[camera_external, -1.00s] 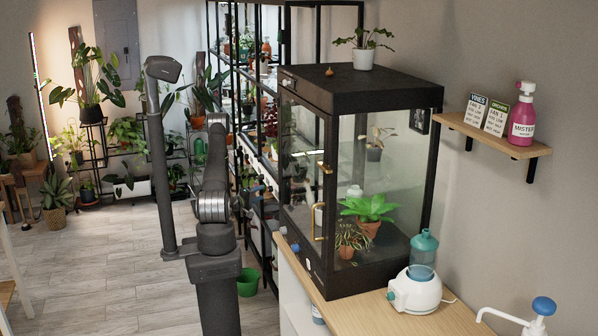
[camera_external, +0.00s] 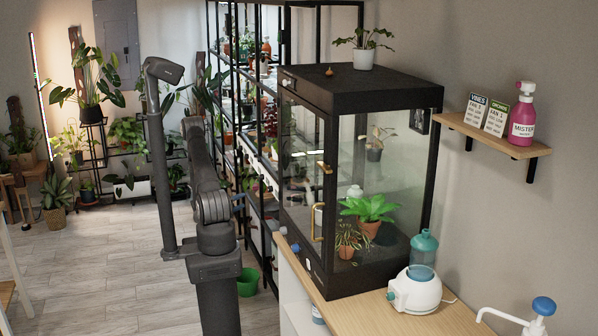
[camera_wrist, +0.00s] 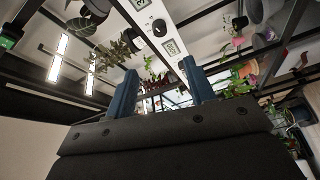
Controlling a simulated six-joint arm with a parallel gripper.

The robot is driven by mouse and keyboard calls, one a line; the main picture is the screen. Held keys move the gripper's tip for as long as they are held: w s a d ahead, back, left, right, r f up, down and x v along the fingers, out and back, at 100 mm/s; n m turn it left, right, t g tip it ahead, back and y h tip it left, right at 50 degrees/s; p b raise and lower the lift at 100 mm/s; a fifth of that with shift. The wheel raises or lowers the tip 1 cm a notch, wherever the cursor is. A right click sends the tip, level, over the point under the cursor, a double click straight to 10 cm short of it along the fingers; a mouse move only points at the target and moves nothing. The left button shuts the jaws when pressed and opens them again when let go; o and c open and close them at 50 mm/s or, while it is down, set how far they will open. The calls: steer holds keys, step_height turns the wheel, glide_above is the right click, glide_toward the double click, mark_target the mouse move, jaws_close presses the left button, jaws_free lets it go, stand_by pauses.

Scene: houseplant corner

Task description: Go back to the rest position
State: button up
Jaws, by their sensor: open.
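My gripper (camera_wrist: 160,66) shows in the wrist view as two blue fingers standing well apart, with nothing between them. In the wrist view the rack's shelves, plants and light strips lie beyond the fingers, seen at a steep tilt.
The glass cabinet stands on a wooden counter (camera_external: 440,322) beside a white humidifier (camera_external: 412,296). A green bucket (camera_external: 247,285) is on the floor close right of my arm. A lamp-like post (camera_external: 160,170) stands close on the left. The floor (camera_external: 100,265) farther left is clear.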

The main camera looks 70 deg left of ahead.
steer(key=w+a+r+n+g+h, duration=0.1)
steer(key=w+a+n+h, duration=0.1)
steer(key=w+n, duration=0.3)
steer(key=w+a+n+g+h, duration=0.2)
steer(key=w+a+n, duration=0.3)
steer(key=w, duration=0.5)
steer(key=shift+r+n+g, duration=0.3)
steer(key=shift+r+n, duration=0.1)
steer(key=shift+n, duration=0.1)
stand_by(0.9)
stand_by(0.4)
